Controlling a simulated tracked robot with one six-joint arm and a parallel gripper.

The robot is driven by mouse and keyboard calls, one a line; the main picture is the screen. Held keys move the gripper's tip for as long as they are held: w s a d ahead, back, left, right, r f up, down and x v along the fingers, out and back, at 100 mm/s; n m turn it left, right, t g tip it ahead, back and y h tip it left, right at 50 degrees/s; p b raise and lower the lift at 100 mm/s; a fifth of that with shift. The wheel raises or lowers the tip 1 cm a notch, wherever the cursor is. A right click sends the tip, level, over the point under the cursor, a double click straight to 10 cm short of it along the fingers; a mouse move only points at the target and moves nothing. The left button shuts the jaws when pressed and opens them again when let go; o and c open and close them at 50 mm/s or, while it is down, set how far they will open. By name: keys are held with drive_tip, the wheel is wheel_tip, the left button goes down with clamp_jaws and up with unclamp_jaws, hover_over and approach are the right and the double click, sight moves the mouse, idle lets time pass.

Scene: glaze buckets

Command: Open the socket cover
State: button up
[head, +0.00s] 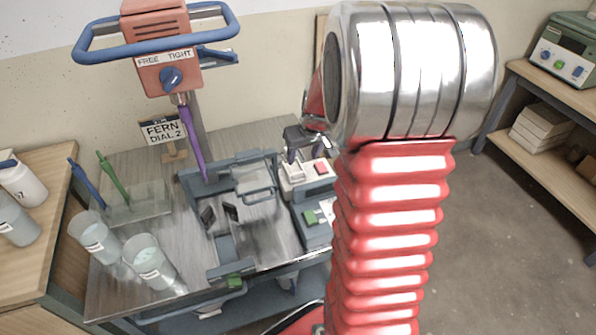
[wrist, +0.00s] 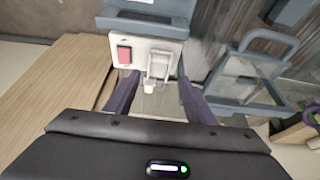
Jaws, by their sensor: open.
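The white switch panel (head: 308,185) stands at the right side of the bench, with a red rocker switch (head: 321,168). It also shows in the wrist view, with the red switch (wrist: 124,55) at left and the grey-white socket cover (wrist: 159,66) at right. The cover looks closed, with a small pale tab at its lower edge. My gripper (wrist: 160,98) is open and empty. Its two dark purple fingers point at the panel, one on each side of the cover's lower end. Whether they touch it I cannot tell. In the head view my gripper (head: 303,155) is just above the panel, partly hidden by my arm.
A grey frame with a handled lid (head: 254,183) stands left of the panel. A purple stirrer shaft (head: 193,143) hangs from the orange mixer (head: 160,50). Two clear beakers (head: 148,262) and a brush holder (head: 138,203) stand at left. Floor at right is clear.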

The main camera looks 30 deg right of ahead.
sight(297, 173)
drive_tip(key=x, duration=1.3)
drive_tip(key=shift+c, duration=0.5)
drive_tip(key=shift+s, duration=0.1)
clamp_jaws()
drive_tip(key=shift+d, duration=0.2)
drive_tip(key=shift+a, duration=0.2)
